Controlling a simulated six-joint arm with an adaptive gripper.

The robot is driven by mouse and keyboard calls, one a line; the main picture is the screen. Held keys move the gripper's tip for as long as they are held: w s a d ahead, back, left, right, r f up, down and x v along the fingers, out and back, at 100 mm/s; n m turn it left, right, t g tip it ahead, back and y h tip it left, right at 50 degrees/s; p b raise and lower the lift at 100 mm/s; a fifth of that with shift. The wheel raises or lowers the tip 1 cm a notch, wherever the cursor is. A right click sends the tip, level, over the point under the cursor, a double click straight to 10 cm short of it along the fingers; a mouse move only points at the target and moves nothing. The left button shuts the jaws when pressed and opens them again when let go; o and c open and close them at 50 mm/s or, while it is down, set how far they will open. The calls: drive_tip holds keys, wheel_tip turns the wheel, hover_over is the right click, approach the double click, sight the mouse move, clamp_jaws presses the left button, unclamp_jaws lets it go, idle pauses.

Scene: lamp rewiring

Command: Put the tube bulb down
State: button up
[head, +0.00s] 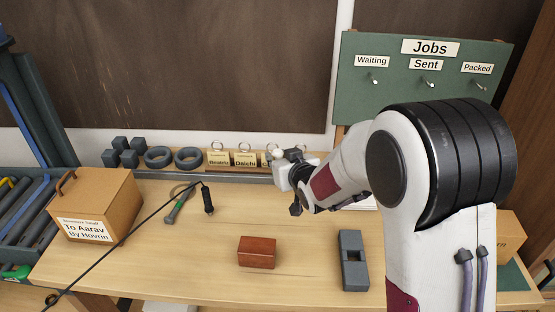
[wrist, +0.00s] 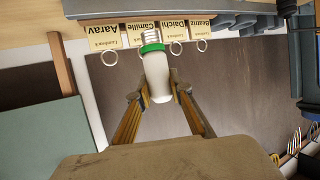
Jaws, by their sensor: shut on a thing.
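The tube bulb (wrist: 157,78) is white, with a green collar and a ribbed metal screw end. In the wrist view it lies between the two fingers of my gripper (wrist: 162,97), which is shut on it. Its screw end points to the top of that picture, towards the row of name tags. In the head view my gripper (head: 290,170) is at the back of the bench, in front of the tags. My wrist mostly hides the fingers and bulb there, and I cannot tell the bulb's height above the bench.
Name tags (head: 245,159) on rings line the back rail. A cardboard box (head: 97,200) stands left. A black cable with a dark handle (head: 208,200), a reddish-brown box (head: 257,252) and a grey block (head: 353,262) lie on the bench (head: 305,255). Bare wood lies between them.

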idle(0.7)
drive_tip(key=w+d+r+m+t+h, duration=0.1)
drive_tip(key=d+r+m+h, duration=0.25)
drive_tip(key=d, duration=1.25)
drive_tip(key=d+r+m+h, duration=0.2)
drive_tip(key=d+r, duration=0.3)
drive_tip(key=d, duration=1.1)
drive_tip(key=s+d+r+m+h, duration=0.1)
drive_tip(key=s+d+h, duration=0.1)
drive_tip(key=s+d, duration=0.3)
drive_tip(key=s+d+r+m+g+h, duration=0.1)
drive_tip(key=s+d, duration=0.5)
drive_tip(key=d, duration=0.6)
drive_tip(key=s+d+r+m+h, duration=0.2)
drive_tip(key=s+d, duration=0.3)
drive_tip(key=d, duration=0.3)
drive_tip(key=shift+s+d+h, duration=0.15)
drive_tip(key=shift+d+h, duration=0.05)
drive_tip(key=shift+h, duration=0.35)
drive_tip(key=shift+m, duration=0.25)
wheel_tip(320, 180, down, 6)
